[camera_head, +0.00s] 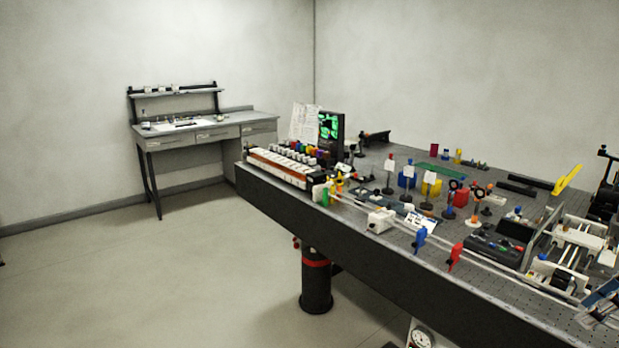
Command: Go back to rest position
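My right gripper (598,308) shows only in part at the lower right edge of the head view, over the front right part of the optical bench (465,286). The picture cuts it off, and I cannot tell whether its fingers are open or shut, or whether it touches anything. My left gripper is not in view.
The bench holds a row of white modules (283,166), a monitor (331,130), a red clamp (454,257), a blue clamp (420,240) and a dark control box (494,247). A side desk (205,133) stands at the back left. The floor (150,275) at left is clear.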

